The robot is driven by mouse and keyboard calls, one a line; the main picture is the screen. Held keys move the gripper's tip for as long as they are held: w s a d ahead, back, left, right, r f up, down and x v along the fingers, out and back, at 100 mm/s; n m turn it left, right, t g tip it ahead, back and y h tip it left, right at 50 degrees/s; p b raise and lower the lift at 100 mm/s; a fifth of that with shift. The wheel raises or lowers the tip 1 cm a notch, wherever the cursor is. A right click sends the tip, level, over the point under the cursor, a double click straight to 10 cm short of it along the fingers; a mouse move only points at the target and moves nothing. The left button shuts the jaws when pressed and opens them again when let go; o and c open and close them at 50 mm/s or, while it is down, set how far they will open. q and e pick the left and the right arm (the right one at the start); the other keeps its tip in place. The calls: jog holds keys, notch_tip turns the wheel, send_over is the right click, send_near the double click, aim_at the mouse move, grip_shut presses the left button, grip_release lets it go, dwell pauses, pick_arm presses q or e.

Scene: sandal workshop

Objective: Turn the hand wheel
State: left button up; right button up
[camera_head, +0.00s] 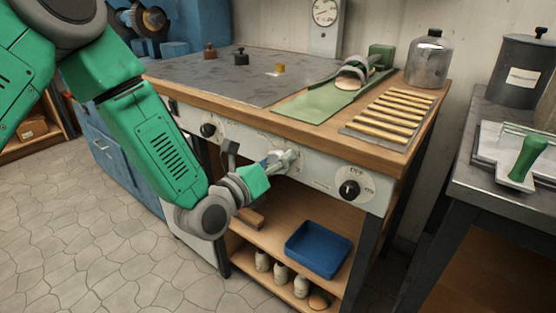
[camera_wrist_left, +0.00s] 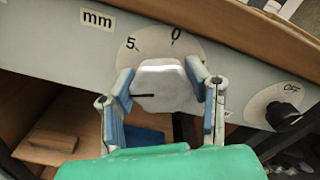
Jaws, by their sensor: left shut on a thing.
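The hand wheel (camera_wrist_left: 160,88) is a pale grey knob with a dark pointer line, on the front panel of the workbench. A round dial behind it carries the marks 5 and 0, with an "mm" label to the left. In the wrist view the pointer line points left, below the 5. My left gripper (camera_wrist_left: 165,98) has its two fingers on either side of the wheel and is shut on it. In the head view my left gripper (camera_head: 279,163) reaches the middle of the panel, covering most of the wheel. My right gripper is not in view.
Black knobs sit on the panel at left (camera_head: 208,130) and right (camera_head: 349,190), the right one marked OFF. The wooden bench edge (camera_head: 300,132) juts above the panel. A blue tray (camera_head: 318,250) and several bottles stand on the shelf below. A dark side table (camera_head: 458,165) stands at right.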

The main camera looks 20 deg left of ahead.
pick_arm(q)
jog(key=shift+s+f, duration=0.1)
jog(key=shift+f, duration=0.2)
dwell(0.6)
jog(key=o, duration=1.2)
jog(key=shift+r, duration=0.1)
jog(key=shift+a, duration=0.1)
jog(key=v, duration=1.1)
jog(key=shift+s+a, duration=0.15)
jog(key=shift+s, duration=0.25)
